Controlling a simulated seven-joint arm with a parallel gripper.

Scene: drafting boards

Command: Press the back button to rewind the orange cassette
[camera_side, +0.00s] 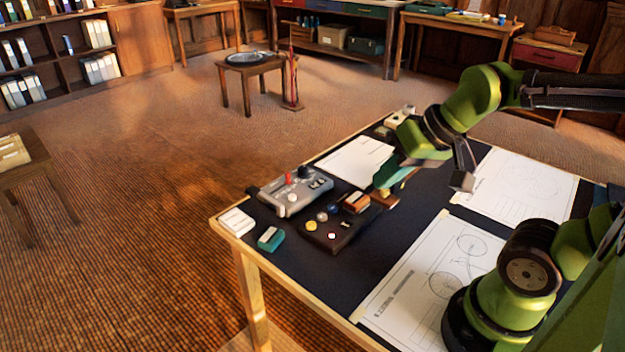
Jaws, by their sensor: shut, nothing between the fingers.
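The orange cassette (356,201) sits on the right rear part of a dark brown player (335,243) on the table. Several small round buttons are on the player's left and front: a yellow button (310,225), a red-and-white button (331,236), and grey or bluish ones beside the cassette. I cannot tell which is the back button.
A grey control box (291,194) with red and black knobs stands behind left of the player. A white box (236,222) and a teal block (270,238) lie at the left edge. Paper drawings (427,275) cover the front right; small items stand at the far edge.

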